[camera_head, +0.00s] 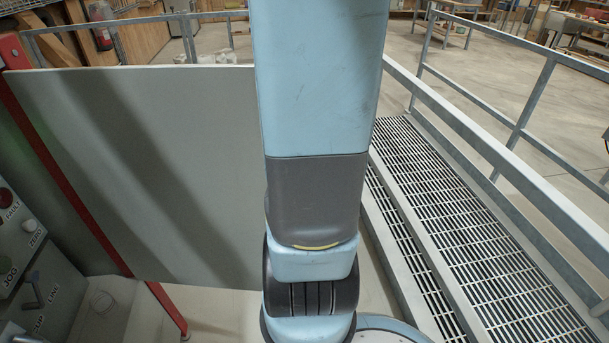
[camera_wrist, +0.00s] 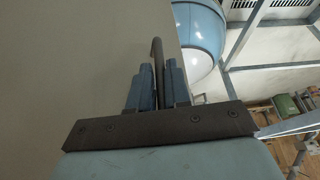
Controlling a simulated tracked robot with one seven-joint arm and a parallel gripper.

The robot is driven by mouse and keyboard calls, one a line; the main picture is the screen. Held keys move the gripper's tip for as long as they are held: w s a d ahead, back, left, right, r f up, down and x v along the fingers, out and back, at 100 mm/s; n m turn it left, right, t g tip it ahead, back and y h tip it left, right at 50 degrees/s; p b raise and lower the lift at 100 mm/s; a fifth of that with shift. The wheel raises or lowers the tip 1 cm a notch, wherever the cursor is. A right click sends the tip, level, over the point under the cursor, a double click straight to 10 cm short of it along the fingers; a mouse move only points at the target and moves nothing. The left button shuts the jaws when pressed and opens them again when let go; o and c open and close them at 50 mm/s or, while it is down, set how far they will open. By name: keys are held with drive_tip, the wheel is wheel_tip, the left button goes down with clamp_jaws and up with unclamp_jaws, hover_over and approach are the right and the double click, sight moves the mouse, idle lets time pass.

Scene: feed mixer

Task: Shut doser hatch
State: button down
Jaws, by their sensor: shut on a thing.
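The doser hatch appears to be the large flat grey panel (camera_head: 150,165) left of my arm in the head view. It stands upright beside a red frame edge (camera_head: 70,185), and a broad shadow falls across it. Its surface (camera_wrist: 85,65) fills the left of the wrist view. The gripper is not visible in the head view, and my arm hides the panel's right edge there.
A control box (camera_head: 25,245) with buttons and a lever is at the lower left. A grated walkway (camera_head: 480,235) with grey railings (camera_head: 510,160) runs along the right. Open floor lies beyond the railings. A fire extinguisher (camera_head: 101,25) hangs at the back left.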

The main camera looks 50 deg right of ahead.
drive_tip(key=c, duration=1.2)
unclamp_jaws()
drive_tip(key=shift+o, duration=0.2)
drive_tip(key=shift+r, duration=0.15)
drive_tip(key=v, duration=1.3)
drive_tip(key=shift+r, duration=0.25)
drive_tip(key=shift+w+d, duration=0.1)
drive_tip(key=shift+d, duration=0.05)
